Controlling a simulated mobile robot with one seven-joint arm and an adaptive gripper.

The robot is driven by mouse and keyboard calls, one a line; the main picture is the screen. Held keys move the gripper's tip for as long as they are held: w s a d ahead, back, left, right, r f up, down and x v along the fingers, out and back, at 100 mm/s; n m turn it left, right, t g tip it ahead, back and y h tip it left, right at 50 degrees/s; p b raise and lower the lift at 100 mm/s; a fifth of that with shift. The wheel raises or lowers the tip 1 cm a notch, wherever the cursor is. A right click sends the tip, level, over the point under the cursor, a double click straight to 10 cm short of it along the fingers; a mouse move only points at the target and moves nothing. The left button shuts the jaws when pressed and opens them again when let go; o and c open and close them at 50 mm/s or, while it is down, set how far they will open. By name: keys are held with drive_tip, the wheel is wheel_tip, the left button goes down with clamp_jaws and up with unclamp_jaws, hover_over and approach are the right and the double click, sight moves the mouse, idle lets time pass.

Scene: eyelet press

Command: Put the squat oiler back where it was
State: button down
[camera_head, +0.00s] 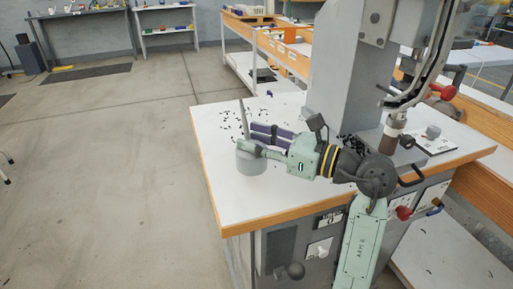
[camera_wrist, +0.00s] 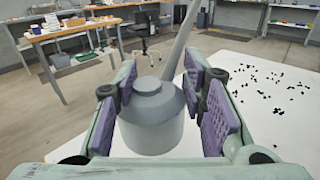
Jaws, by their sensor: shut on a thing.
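The squat oiler (camera_head: 251,163) is a grey round can with a sloped top and a long tilted spout. It is at the left part of the white bench top (camera_head: 225,190). My gripper (camera_head: 262,144) reaches it from the right and is shut on it. In the wrist view the oiler (camera_wrist: 152,128) sits between the purple finger pads of my gripper (camera_wrist: 162,98), upright, its spout rising up and right. I cannot tell whether its base touches the bench top.
The grey press column (camera_head: 340,75) stands right of my gripper. Small black pieces (camera_head: 235,118) lie scattered behind the oiler. The bench front left is clear, with a wooden edge.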

wheel_tip(320, 180, down, 3)
drive_tip(key=shift+r+p, duration=0.1)
drive_tip(key=shift+p, duration=0.25)
drive_tip(key=shift+f+b, duration=0.3)
drive_tip(key=shift+f, duration=0.05)
drive_tip(key=c, duration=1)
unclamp_jaws()
drive_tip(key=shift+r, duration=0.1)
drive_tip(key=shift+r+p, duration=0.2)
drive_tip(key=shift+p, duration=0.15)
drive_tip(key=b+v, duration=0.4)
drive_tip(key=v, duration=0.8)
drive_tip(key=shift+s+f, duration=0.1)
